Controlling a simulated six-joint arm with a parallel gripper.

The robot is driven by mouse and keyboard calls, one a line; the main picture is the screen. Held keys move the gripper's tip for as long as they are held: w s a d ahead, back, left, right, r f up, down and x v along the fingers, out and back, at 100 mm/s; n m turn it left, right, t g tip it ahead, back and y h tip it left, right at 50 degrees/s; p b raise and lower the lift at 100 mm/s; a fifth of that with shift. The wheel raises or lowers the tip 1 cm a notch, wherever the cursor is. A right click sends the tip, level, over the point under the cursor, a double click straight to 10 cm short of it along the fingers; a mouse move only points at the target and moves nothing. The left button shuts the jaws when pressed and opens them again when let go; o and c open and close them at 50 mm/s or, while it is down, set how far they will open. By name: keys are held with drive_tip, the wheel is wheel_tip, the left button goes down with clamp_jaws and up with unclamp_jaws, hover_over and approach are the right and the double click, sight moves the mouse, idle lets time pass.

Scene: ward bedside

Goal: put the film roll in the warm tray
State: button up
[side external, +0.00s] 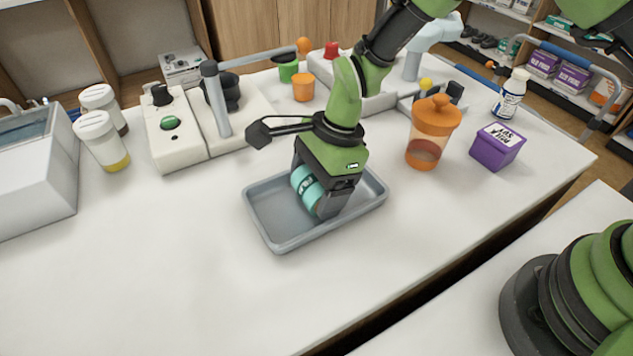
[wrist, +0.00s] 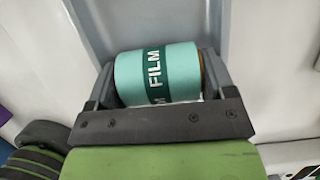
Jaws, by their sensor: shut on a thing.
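The film roll (side external: 306,187) is a teal cylinder with a dark green band. In the wrist view the roll (wrist: 180,72) shows the word FILM in white. My gripper (side external: 322,198) points down over the warm tray and is shut on the roll, with a finger at each end of it. In the wrist view my gripper (wrist: 160,85) spans the roll. The warm tray (side external: 283,243) is a shallow grey-blue rectangular tray on the white counter. The roll is inside the tray's outline; whether it touches the tray floor is hidden by the gripper.
An orange lidded jar (side external: 433,132) and a purple box (side external: 497,146) stand right of the tray. Two white-lidded jars (side external: 102,140) and a beige device (side external: 175,127) stand to the left. The counter in front of the tray (side external: 160,270) is clear.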

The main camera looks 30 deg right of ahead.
drive_tip(key=shift+f, duration=0.1)
drive_tip(key=o, duration=0.8)
drive_tip(key=s+d+r+n+t, duration=0.15)
drive_tip(key=d+r, duration=0.25)
drive_tip(key=r, duration=0.6)
drive_tip(key=s+d+r+n, duration=0.15)
drive_tip(key=d+r, duration=0.25)
drive_tip(key=r, duration=0.5)
drive_tip(key=s+d+r+n+t, duration=0.2)
drive_tip(key=s+d+r+n, duration=0.1)
drive_tip(key=s, duration=0.4)
drive_tip(key=s+d+r+n+t+h, duration=0.1)
drive_tip(key=s+d+r+n+t, duration=0.2)
drive_tip(key=s+d+n, duration=0.3)
drive_tip(key=shift+s+d+r+n+t+h, duration=0.2)
drive_tip(key=shift+s+r+n+t+h, duration=0.25)
drive_tip(key=shift+s+n, duration=0.6)
